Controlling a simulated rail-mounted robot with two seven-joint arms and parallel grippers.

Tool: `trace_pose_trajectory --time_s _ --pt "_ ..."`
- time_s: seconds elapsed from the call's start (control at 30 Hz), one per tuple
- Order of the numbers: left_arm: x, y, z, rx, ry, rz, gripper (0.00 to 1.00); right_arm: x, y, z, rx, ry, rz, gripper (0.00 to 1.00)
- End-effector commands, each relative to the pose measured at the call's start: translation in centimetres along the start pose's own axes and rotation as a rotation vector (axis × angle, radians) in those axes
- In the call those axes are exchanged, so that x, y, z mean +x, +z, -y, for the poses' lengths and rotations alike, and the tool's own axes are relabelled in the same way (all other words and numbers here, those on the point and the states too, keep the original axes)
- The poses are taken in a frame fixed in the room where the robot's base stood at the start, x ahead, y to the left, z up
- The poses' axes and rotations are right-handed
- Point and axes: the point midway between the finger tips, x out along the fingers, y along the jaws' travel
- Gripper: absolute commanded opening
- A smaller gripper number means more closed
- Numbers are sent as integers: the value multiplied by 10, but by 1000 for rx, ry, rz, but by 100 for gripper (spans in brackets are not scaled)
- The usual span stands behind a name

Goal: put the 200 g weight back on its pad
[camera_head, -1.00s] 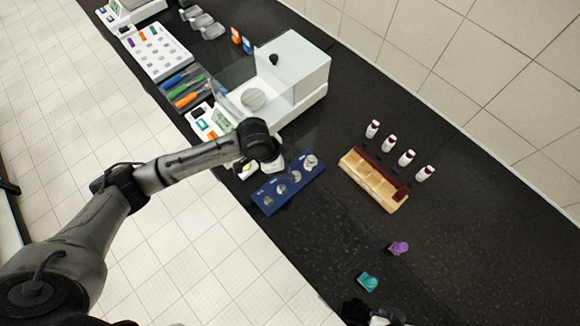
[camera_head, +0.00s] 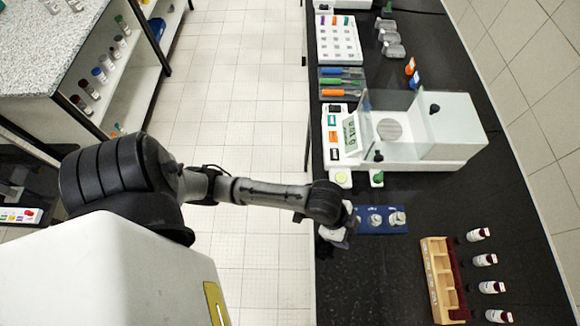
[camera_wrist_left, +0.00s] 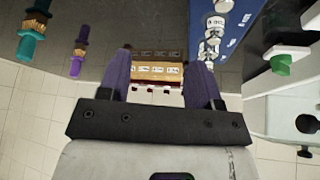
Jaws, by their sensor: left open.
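The blue pad strip (camera_head: 385,230) lies on the dark bench in front of the balance. Silvery weights stand on it, including one near its right end (camera_head: 397,218) and one near its middle (camera_head: 375,220). My left gripper (camera_head: 335,238) is at the pad's left end and hides part of it. In the left wrist view my left gripper (camera_wrist_left: 159,60) is open, with nothing visible between its fingers. There the pad (camera_wrist_left: 238,22) and a row of weights (camera_wrist_left: 213,32) are right of the fingers. I cannot tell which weight is the 200 g one. My right gripper is out of view.
The balance (camera_head: 440,135) with its glass shield stands behind the pad. A teal tool (camera_wrist_left: 33,30) and a purple tool (camera_wrist_left: 78,55) show in the wrist view.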

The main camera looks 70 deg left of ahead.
Motion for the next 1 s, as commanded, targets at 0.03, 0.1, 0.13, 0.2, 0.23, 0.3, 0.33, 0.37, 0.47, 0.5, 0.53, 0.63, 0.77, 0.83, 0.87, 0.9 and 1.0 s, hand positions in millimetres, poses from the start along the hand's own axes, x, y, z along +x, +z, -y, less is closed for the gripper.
trace_pose_trajectory --time_s 0.03,0.1,0.13,0.2,0.23,0.3,0.33,0.37,0.47,0.5,0.53,0.63,0.77,0.83,0.87,0.9,1.0 --pt "-3 16 -12 -69 -14 1 58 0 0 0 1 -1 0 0" --pt "-10 37 -20 -156 -57 13 58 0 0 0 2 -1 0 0" --pt "-13 46 -22 -193 -77 21 58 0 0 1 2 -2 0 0" --pt "-21 67 -26 -275 -121 43 58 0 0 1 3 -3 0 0" --pt "-25 77 -28 -306 -140 56 58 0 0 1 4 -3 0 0" --pt "-33 96 -31 -375 -182 84 58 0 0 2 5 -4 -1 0" --pt "-37 104 -32 -399 -199 95 58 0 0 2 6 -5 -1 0" --pt "-40 111 -33 -422 -215 107 58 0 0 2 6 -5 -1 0" --pt "-50 130 -36 -479 -256 140 58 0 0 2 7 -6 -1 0" --pt "-52 136 -37 -495 -268 151 58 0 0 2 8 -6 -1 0" --pt "-54 139 -37 -504 -275 156 58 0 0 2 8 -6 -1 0" --pt "-58 145 -38 -523 -292 169 58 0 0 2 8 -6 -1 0" --pt "-59 147 -38 -528 -296 172 58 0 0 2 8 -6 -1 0" --pt "-59 147 -38 -527 -296 171 58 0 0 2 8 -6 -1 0" --pt "-58 146 -38 -527 -295 171 58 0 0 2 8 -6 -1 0" --pt "-58 146 -38 -527 -295 171 58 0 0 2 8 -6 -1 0" --pt "-58 146 -38 -526 -295 171 58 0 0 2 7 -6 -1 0"
